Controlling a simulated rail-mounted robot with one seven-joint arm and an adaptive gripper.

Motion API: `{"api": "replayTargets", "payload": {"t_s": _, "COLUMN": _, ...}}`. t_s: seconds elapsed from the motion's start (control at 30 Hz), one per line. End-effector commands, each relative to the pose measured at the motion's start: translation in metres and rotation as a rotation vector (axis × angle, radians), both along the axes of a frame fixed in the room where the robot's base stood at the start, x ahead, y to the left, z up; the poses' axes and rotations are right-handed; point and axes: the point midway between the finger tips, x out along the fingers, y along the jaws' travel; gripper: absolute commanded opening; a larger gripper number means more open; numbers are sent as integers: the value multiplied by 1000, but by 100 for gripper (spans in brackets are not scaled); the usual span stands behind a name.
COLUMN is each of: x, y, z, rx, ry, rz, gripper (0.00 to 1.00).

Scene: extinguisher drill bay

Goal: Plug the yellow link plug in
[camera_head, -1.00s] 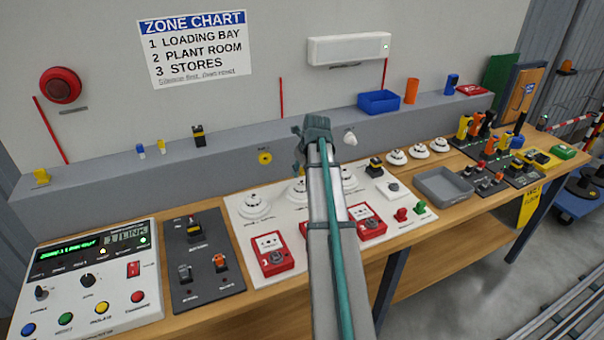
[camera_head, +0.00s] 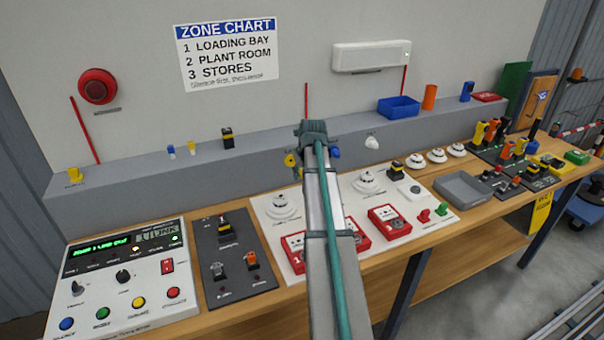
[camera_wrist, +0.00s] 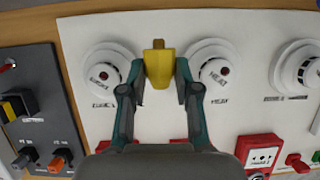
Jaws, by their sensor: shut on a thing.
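My gripper (camera_wrist: 159,72) is shut on the yellow link plug (camera_wrist: 158,66) in the wrist view. The plug sits between the two fingertips, its narrow end towards the picture's top, above the white detector board.
The white board (camera_wrist: 75,100) carries round detectors (camera_wrist: 213,69) and red call points (camera_head: 389,221) under my arm. A dark switch panel (camera_head: 232,275) is left of the board.

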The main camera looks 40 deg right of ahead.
Motion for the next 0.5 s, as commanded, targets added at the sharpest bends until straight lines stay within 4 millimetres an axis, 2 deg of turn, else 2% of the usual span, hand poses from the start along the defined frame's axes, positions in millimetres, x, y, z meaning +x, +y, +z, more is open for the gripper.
{"api": "replayTargets", "payload": {"t_s": 0.27, "x": 11, "y": -4, "z": 0, "rx": 0, "ry": 0, "rz": 1, "gripper": 1}}
{"api": "replayTargets", "payload": {"t_s": 0.5, "x": 30, "y": -9, "z": 0, "rx": 0, "ry": 0, "rz": 2, "gripper": 1}}
